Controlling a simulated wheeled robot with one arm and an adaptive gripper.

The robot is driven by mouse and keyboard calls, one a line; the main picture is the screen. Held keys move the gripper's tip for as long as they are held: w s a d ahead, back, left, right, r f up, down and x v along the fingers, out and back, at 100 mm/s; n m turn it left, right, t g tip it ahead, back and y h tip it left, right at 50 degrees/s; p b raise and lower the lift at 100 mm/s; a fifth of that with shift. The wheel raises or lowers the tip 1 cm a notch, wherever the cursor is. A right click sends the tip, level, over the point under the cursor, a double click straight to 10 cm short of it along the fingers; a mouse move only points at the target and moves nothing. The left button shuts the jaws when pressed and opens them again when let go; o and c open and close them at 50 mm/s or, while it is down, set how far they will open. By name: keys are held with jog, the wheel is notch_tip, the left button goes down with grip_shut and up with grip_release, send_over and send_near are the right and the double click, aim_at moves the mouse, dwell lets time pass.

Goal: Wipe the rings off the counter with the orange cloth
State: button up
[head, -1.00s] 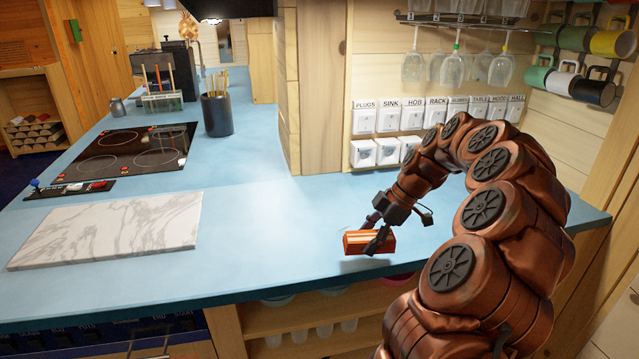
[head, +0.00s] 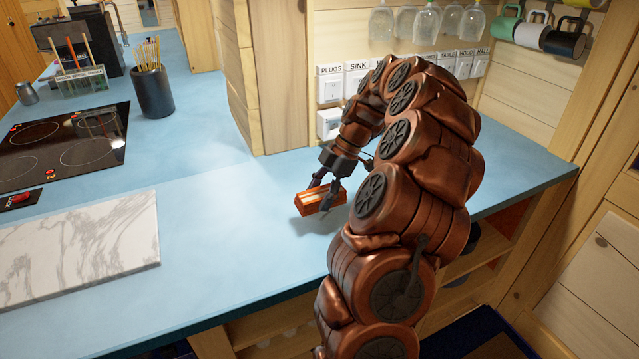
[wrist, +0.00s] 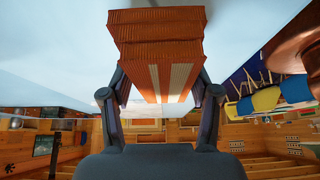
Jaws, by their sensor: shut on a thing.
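The orange cloth (head: 320,200) is a folded block with pale stripes. My gripper (head: 327,190) is shut on it, at the right part of the blue counter (head: 215,215). In the wrist view the cloth (wrist: 157,45) sits between the two dark fingers (wrist: 160,90), with its striped side toward the camera. In the head view the cloth is just above or on the counter; I cannot tell which. No rings are clear on the visible counter, and my arm hides part of its right side.
A marble board (head: 80,245) lies at the front left, with a black hob (head: 65,145) behind it. A dark utensil pot (head: 153,92) stands near the wooden wall post (head: 270,80). Switches (head: 330,88) and hanging glasses (head: 405,22) line the back wall. The counter between board and cloth is clear.

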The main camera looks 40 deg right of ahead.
aim_at(317, 219)
jog(key=shift+s+f+p, duration=0.1)
jog(key=shift+f+p, duration=0.35)
jog(key=shift+f, duration=2.25)
jog(key=shift+s+d+r+p, duration=0.15)
jog(key=shift+s+d+p, duration=0.1)
jog(key=shift+d+p, duration=0.55)
jog(key=shift+c, duration=0.4)
jog(key=shift+s+d+p, duration=0.25)
jog(key=shift+d+p, duration=0.35)
jog(key=shift+s+d+p, duration=0.2)
jog(key=shift+d+p, duration=0.35)
jog(key=shift+p, duration=0.6)
jog(key=shift+w+a+f+b, duration=0.1)
jog(key=shift+a+f+b, duration=0.15)
jog(key=shift+f+b, duration=0.05)
jog(key=a+b, duration=0.1)
jog(key=w+a+b, duration=0.1)
jog(key=a+b, duration=0.1)
jog(key=shift+r, duration=0.15)
jog(key=shift+w+a+r, duration=0.1)
jog(key=shift+r, duration=0.4)
jog(key=shift+w+a+r, duration=0.1)
jog(key=shift+r, duration=0.35)
jog(key=shift+s+r+b, duration=0.1)
jog(key=shift+r+b, duration=0.7)
jog(key=shift+r, duration=2.4)
